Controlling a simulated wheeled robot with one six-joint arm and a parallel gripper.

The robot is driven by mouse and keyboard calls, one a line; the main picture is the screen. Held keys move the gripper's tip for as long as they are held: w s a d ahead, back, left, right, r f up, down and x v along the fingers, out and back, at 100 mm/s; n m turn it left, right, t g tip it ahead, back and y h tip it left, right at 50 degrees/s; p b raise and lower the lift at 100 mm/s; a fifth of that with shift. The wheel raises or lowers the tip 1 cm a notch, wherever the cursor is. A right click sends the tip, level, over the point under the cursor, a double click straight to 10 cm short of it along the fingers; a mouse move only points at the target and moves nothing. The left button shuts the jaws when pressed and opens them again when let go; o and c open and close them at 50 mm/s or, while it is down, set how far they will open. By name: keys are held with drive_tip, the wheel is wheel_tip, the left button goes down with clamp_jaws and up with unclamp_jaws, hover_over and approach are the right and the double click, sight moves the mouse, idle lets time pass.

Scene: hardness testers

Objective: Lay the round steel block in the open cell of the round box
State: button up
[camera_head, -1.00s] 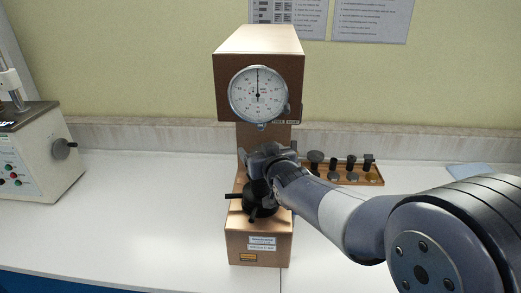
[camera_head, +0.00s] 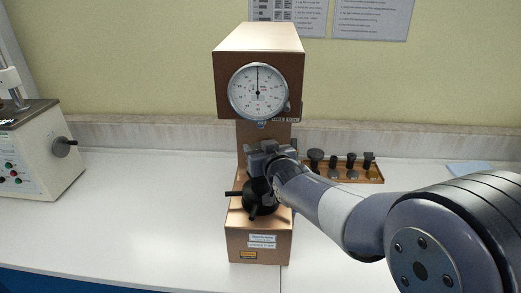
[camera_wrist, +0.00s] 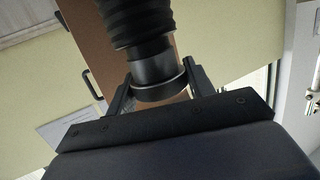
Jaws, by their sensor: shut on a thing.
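My gripper (camera_head: 268,150) is at the brown hardness tester (camera_head: 257,57), under its dial and above the black handwheel (camera_head: 260,197). In the wrist view my gripper (camera_wrist: 157,85) has one finger on each side of a round grey disc, which looks like the round steel block (camera_wrist: 162,94). It is shut on this disc. The disc appears to rest against the dark round support, with a black ribbed sleeve (camera_wrist: 137,22) beyond it. In the head view my gripper hides the block. I see no round box in either view.
A wooden rack (camera_head: 345,176) with several dark anvils stands behind my arm, right of the tester. A pale tester (camera_head: 37,150) stands at the far left. A light blue cloth or sheet (camera_head: 468,168) lies at the back right. The white bench (camera_head: 130,230) is clear at left.

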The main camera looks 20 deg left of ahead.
sight(260, 147)
drive_tip(key=shift+r, duration=0.55)
wheel_tip(260, 147, up, 3)
drive_tip(key=shift+f, duration=0.2)
drive_tip(key=f+b+v, duration=0.1)
drive_tip(key=f+v, duration=0.2)
drive_tip(key=v, duration=1.3)
drive_tip(key=w+d+f+m+t+h, duration=0.1)
drive_tip(key=w+d+f+h, duration=0.1)
drive_tip(key=w+d+f, duration=0.45)
drive_tip(key=w+d+f+m+t+h, duration=0.1)
drive_tip(key=w+d+f+m, duration=0.15)
drive_tip(key=f, duration=0.75)
drive_tip(key=d+f+m+h, duration=0.1)
drive_tip(key=d+f+h, duration=0.1)
drive_tip(key=d+f, duration=0.2)
drive_tip(key=d+f+m+h, duration=0.1)
drive_tip(key=d+f+h, duration=0.1)
drive_tip(key=d+f, duration=0.3)
drive_tip(key=d+f+m+t+h, duration=0.1)
drive_tip(key=d+f+h, duration=0.1)
drive_tip(key=d+f, duration=0.2)
drive_tip(key=shift+s+d+f+m, duration=0.1)
drive_tip(key=shift+d+f+m, duration=0.1)
drive_tip(key=shift+d, duration=0.65)
drive_tip(key=shift+s+d+f+m, duration=0.1)
drive_tip(key=shift+d+f+m, duration=0.1)
drive_tip(key=shift+d, duration=0.6)
